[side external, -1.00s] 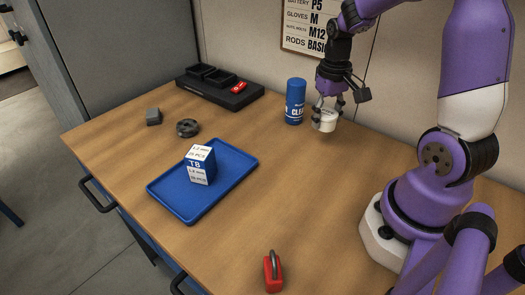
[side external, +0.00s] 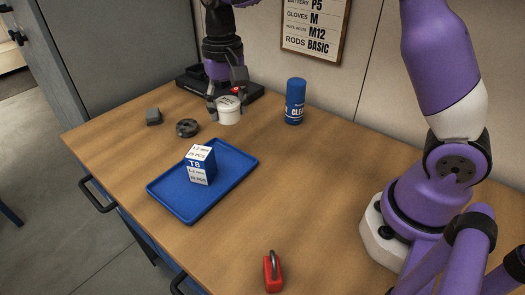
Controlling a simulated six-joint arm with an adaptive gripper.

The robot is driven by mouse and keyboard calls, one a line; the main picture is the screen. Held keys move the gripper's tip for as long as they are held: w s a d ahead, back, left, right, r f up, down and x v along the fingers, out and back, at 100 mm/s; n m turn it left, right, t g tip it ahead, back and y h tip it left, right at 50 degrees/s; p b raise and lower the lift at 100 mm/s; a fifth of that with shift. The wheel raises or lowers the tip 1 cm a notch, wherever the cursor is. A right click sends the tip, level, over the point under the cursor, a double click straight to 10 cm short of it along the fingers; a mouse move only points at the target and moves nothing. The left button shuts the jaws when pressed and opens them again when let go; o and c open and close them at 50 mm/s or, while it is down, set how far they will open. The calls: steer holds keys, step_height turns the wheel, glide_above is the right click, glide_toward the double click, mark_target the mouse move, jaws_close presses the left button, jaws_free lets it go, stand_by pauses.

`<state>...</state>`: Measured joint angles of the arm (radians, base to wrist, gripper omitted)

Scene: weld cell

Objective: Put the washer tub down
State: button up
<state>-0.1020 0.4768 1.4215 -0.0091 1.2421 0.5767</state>
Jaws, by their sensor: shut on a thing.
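The washer tub (side external: 228,111) is a small white round tub near the back of the wooden bench. My gripper (side external: 226,106) comes down from above with its dark fingers shut on the tub, one on each side. The tub looks upright. It is at or just above the bench top; I cannot tell whether its base touches the wood.
A black organiser (side external: 194,77) stands behind my gripper, partly hidden. A blue can (side external: 295,101) stands to the right. A dark ring (side external: 187,128) and grey block (side external: 154,117) lie left. A blue tray (side external: 232,168) holds a blue-and-white box (side external: 200,165). A red padlock (side external: 273,271) lies in front.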

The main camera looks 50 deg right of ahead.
steer(key=w+a, duration=0.2)
glide_above(235, 133)
step_height(235, 133, down, 7)
steer(key=shift+f, duration=0.1)
steer(key=shift+d+f, duration=0.1)
steer(key=shift+f, duration=2)
steer(key=o, duration=1.1)
steer(key=shift+f, duration=0.15)
steer(key=shift+o, duration=0.2)
